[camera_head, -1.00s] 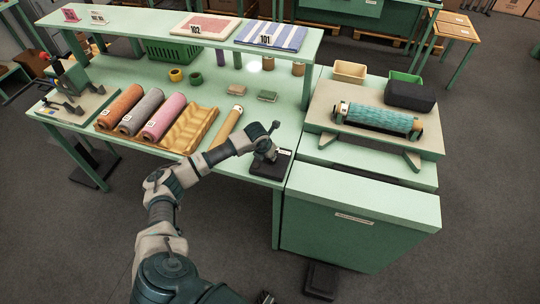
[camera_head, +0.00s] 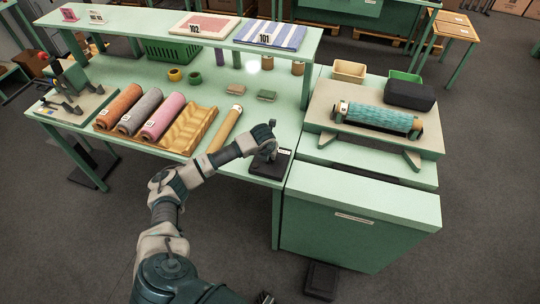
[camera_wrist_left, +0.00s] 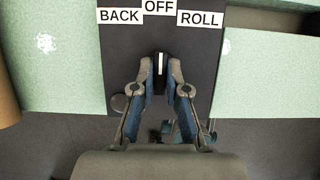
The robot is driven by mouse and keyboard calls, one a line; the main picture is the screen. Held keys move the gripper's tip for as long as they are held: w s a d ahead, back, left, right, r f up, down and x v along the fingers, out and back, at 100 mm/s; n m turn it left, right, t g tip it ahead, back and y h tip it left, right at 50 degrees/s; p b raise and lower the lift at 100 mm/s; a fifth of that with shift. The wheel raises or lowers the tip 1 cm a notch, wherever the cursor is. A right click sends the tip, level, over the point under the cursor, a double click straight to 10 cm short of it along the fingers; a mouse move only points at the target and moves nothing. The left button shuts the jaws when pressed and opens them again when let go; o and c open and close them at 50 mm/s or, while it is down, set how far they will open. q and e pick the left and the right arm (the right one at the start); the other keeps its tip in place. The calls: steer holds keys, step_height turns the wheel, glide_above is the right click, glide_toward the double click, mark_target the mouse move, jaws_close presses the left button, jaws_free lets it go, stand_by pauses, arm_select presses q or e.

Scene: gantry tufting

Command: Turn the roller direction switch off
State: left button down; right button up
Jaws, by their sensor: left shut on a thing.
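The roller direction switch is a dark box (camera_head: 280,165) at the front right corner of the green table. In the left wrist view its dark panel (camera_wrist_left: 130,60) carries white labels BACK, OFF and ROLL. Its black knob (camera_wrist_left: 160,66) has a white line that points straight up at the OFF label (camera_wrist_left: 160,7). My left gripper (camera_head: 268,151) is over the box. In the left wrist view its two fingers (camera_wrist_left: 160,72) are closed on the knob, one on each side.
A teal patterned roller (camera_head: 380,118) lies on its stand at the right. A green cabinet (camera_head: 360,215) stands right of the switch box. A wavy tan tray (camera_head: 188,130) and several coloured rolls lie to its left. A beige tube (camera_head: 226,129) lies close to my arm.

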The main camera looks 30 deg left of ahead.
arm_select(q)
steer(key=c, duration=1.2)
jaws_free()
steer(key=shift+w+a+r, duration=0.1)
steer(key=shift+w+r, duration=0.1)
steer(key=shift+r, duration=0.05)
steer(key=shift+f, duration=0.15)
steer(key=shift+s, duration=0.1)
steer(key=v, duration=1.1)
steer(key=shift+s+r, duration=0.2)
steer(key=shift+r, duration=0.15)
